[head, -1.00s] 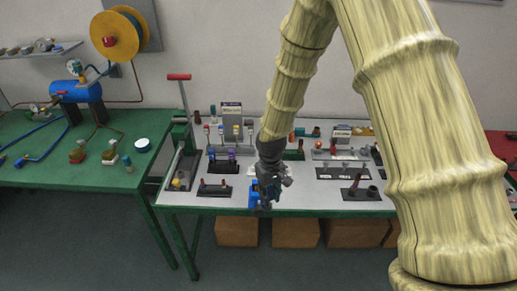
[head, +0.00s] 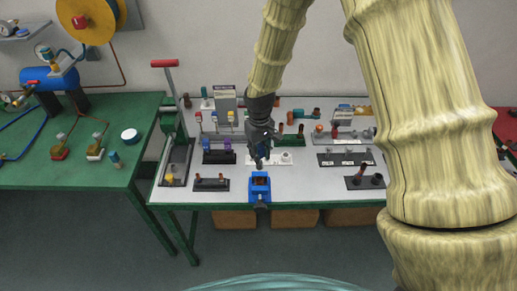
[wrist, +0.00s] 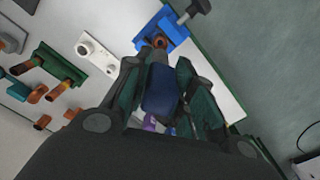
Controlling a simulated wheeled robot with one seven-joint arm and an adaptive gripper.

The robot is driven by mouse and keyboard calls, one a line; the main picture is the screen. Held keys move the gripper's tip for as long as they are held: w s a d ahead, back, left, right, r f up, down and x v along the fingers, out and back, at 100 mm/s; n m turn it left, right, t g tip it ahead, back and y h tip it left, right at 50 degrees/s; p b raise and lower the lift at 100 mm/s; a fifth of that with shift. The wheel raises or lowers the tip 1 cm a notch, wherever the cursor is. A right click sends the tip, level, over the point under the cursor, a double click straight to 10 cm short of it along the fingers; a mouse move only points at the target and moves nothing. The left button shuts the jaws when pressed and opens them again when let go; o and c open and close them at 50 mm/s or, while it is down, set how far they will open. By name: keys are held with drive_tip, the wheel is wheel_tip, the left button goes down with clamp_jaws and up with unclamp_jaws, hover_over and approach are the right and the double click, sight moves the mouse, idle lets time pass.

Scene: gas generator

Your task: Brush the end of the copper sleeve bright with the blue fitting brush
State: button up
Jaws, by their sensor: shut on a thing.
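My gripper (head: 262,148) is over the front middle of the white-topped bench, behind a blue vise (head: 260,190) at the front edge. In the wrist view my gripper (wrist: 165,90) is shut on a dark blue block, which looks like the handle of the blue fitting brush (wrist: 160,92). The brush's bristles are not clearly visible. The copper sleeve (wrist: 160,42) appears as a small copper ring in the jaws of the vise (wrist: 178,32), apart from the brush. Its end is too small to judge for brightness.
Black racks (head: 211,184) with small fittings stand left of the vise. Another dark stand (head: 365,182) is to the right. A tall red-handled press (head: 175,165) stands at the bench's left end. Copper fittings on a green block (wrist: 62,65) show in the wrist view.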

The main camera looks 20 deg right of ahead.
sight(259, 168)
drive_tip(key=shift+w, duration=0.1)
drive_tip(key=shift+f, duration=0.3)
drive_tip(key=shift+f+b, duration=0.5)
drive_tip(key=shift+f, duration=0.3)
drive_tip(key=shift+f+b, duration=0.8)
drive_tip(key=shift+f, duration=0.95)
drive_tip(key=shift+f+b, duration=0.55)
drive_tip(key=shift+f, duration=1.1)
